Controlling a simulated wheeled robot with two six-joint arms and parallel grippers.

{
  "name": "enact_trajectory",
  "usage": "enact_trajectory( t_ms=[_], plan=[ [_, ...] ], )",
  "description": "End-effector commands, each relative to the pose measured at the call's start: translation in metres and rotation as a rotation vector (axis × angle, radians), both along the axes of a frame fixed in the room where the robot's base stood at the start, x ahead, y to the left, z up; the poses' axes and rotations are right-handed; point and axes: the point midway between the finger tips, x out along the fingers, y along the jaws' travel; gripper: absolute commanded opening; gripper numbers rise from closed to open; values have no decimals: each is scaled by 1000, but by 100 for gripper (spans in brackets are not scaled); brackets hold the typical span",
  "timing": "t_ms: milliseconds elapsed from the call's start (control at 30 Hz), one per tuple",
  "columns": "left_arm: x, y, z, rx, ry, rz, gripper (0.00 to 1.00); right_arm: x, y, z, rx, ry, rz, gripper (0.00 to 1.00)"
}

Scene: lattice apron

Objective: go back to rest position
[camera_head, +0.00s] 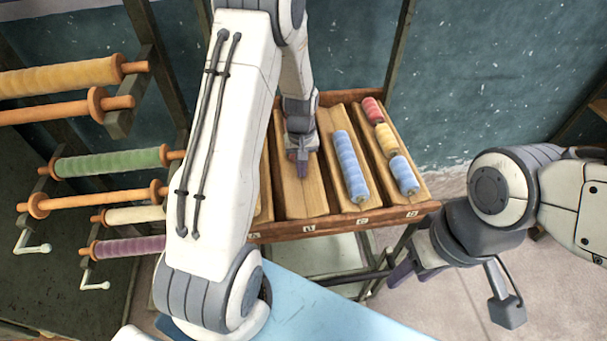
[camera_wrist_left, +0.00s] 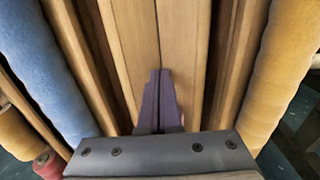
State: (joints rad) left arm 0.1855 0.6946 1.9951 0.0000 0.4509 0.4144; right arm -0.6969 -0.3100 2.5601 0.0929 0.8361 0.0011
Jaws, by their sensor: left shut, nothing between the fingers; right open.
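My left gripper (camera_head: 302,172) points down over an empty wooden compartment of the sloping tray (camera_head: 325,226). Its purple fingers (camera_wrist_left: 159,100) are shut together with nothing between them; whether the tips touch the wood I cannot tell. A long blue roll (camera_head: 351,166) lies in the compartment to its right, and also shows in the left wrist view (camera_wrist_left: 45,65). My right gripper (camera_head: 401,273) is at the lower right, beside the tray's front corner, empty and open, its fingers partly hidden by its wrist.
Short red (camera_head: 372,110), yellow (camera_head: 386,139) and blue (camera_head: 404,175) rolls fill the rightmost compartment. A yellow roll (camera_wrist_left: 283,70) lies on the other side in the wrist view. A rack at left holds green (camera_head: 110,162) and purple (camera_head: 130,246) rollers. A light-blue surface (camera_head: 330,312) is in front.

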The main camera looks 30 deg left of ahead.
Motion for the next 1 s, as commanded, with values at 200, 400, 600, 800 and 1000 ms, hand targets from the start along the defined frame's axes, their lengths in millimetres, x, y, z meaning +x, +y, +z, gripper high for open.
enact_trajectory(
  t_ms=[200,400,600,800,1000],
  plan=[
    [1,-7,48,1,-7,-6,0,0,0,-12,0,0,0,50],
    [1,-10,84,1,-4,-12,0,0,0,-17,0,0,1,50],
    [0,-9,99,1,-1,-10,0,0,0,-18,0,0,1,50],
    [-2,-17,104,-1,-2,-33,0,0,0,-18,0,0,1,50],
    [-43,-99,136,-15,-22,-322,0,0,0,-18,0,0,1,50]
  ],
)
